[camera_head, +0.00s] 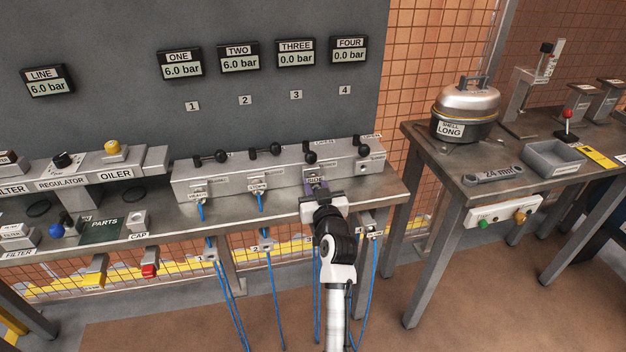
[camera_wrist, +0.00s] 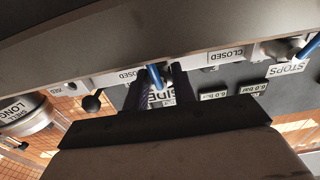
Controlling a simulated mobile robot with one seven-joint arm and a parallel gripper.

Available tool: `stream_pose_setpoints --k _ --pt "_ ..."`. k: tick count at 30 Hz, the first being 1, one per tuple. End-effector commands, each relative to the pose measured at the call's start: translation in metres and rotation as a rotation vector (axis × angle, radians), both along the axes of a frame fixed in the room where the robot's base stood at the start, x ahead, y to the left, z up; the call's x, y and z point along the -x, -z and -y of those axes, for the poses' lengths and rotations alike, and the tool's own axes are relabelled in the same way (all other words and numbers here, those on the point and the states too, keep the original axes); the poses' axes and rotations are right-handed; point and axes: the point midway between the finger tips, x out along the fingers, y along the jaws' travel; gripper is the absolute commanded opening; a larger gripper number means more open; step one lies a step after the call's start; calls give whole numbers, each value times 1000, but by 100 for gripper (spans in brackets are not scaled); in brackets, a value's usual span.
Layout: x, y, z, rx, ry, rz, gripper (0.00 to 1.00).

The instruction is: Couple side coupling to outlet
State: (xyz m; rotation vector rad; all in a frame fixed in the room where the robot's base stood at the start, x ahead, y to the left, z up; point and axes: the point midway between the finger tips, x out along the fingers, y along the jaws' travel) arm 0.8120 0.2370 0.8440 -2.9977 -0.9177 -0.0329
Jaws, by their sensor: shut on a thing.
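My gripper (camera_head: 317,188) is at the front face of the grey outlet manifold (camera_head: 228,183), below the third gauge. In the wrist view my gripper (camera_wrist: 158,92) is shut on the side coupling (camera_wrist: 160,97), whose label reads "SIDE" and which has a blue hose. The coupling is close against the manifold at the third outlet; the fingers hide the joint, so I cannot tell whether it is seated. The fourth outlet (camera_head: 362,167) shows no hose. The first and second outlets hold couplings (camera_head: 200,196) with blue hoses.
Gauges ONE (camera_head: 180,63) and TWO (camera_head: 240,58) read 6.0 bar; THREE (camera_head: 296,53) and FOUR (camera_head: 349,49) read 0.0 bar. Several blue hoses hang below the bench edge. A coupling labelled "STOPS" (camera_wrist: 287,50) shows in the wrist view. A side table (camera_head: 480,180) stands right.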

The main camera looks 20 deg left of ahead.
Motion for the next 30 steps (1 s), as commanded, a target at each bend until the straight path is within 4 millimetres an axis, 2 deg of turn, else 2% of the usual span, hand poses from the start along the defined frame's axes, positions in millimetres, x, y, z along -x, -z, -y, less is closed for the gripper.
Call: stream_pose_setpoints --k 30 --pt "34 2 23 0 0 -1 0"
